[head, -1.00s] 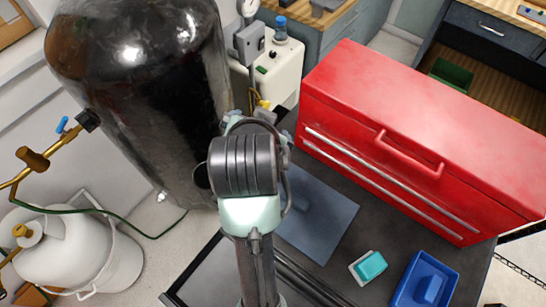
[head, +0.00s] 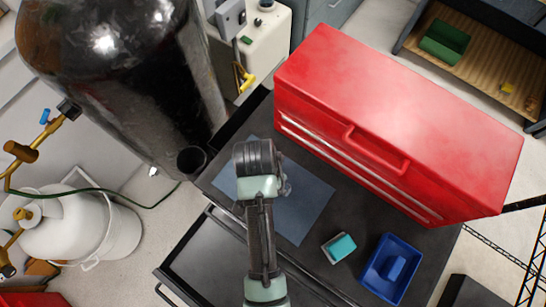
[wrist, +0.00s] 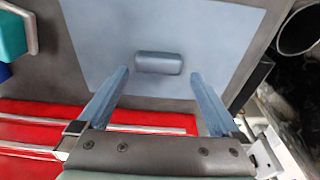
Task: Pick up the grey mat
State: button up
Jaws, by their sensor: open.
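The grey mat (head: 303,211), flat and blue-grey, lies on the dark cart top; my arm covers part of it in the head view. The wrist view shows the mat (wrist: 215,28) with a rounded grey bar, like a handle (wrist: 159,62), on it. My gripper (wrist: 160,74) is over the mat, its two fingers spread wide. The bar appears just beyond the gap between the fingertips, with nothing held. In the head view the fingers are mostly hidden behind my wrist.
A red toolbox (head: 400,120) stands along the mat's upper right side. A teal block in a small pale tray (head: 340,248) and a blue tray (head: 391,268) lie to the lower right. A large black tank (head: 120,80) stands left of the cart.

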jog(key=shift+w+d+f+p, duration=0.15)
jog(key=shift+d+f+p, duration=0.1)
jog(key=shift+f, duration=0.9)
jog(key=shift+w+d+f+p, duration=0.1)
jog(key=shift+f+p, duration=0.15)
jog(key=shift+f, duration=0.85)
jog(key=c, duration=1.2)
jog(key=shift+r, duration=0.1)
jog(key=shift+c, duration=0.2)
